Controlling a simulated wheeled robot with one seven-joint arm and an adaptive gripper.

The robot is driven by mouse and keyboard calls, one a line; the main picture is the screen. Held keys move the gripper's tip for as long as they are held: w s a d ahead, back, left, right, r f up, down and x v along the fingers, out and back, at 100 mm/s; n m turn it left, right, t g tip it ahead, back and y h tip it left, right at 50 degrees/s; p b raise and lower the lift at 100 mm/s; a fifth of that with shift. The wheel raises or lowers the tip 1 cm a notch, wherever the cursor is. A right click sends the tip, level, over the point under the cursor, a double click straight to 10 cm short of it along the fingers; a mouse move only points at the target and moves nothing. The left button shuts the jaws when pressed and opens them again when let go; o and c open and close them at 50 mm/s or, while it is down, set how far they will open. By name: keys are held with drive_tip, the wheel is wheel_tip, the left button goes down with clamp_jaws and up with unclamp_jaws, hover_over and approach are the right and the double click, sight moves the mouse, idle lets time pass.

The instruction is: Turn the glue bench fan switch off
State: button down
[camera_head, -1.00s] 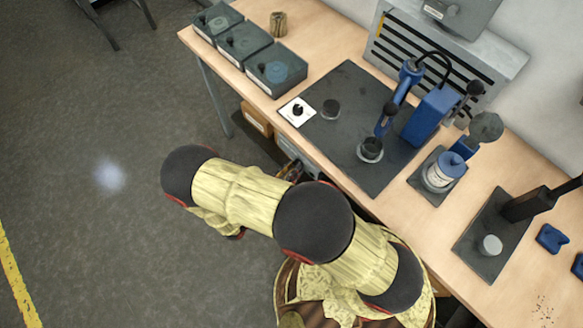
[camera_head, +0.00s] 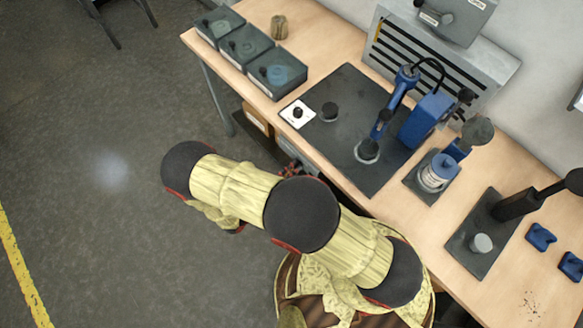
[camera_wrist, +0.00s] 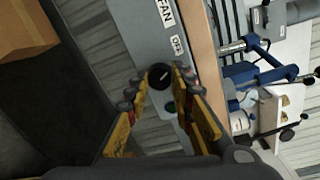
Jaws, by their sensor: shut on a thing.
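The fan switch is a black round knob (camera_wrist: 160,76) with a pale pointer mark, on a grey panel (camera_wrist: 139,28) at the bench's front edge. The panel has a FAN label and an OFF label (camera_wrist: 176,44) above the knob in the wrist view. The pale mark slants up and right. In the head view my arm mostly hides the gripper and the panel beside the bench.
The wooden bench (camera_head: 326,149) carries a dark mat (camera_head: 345,88) with a blue tool stand (camera_head: 426,116), and a white plate with another black knob (camera_head: 298,113). A cardboard box (camera_wrist: 24,30) is left of the panel.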

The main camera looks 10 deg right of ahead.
drive_tip(key=shift+n, duration=0.7)
drive_tip(key=c, duration=1.6)
unclamp_jaws()
drive_tip(key=shift+o, duration=0.5)
drive_tip(key=v, duration=1.2)
drive_tip(key=shift+w+a, duration=0.1)
drive_tip(key=shift+w, duration=0.05)
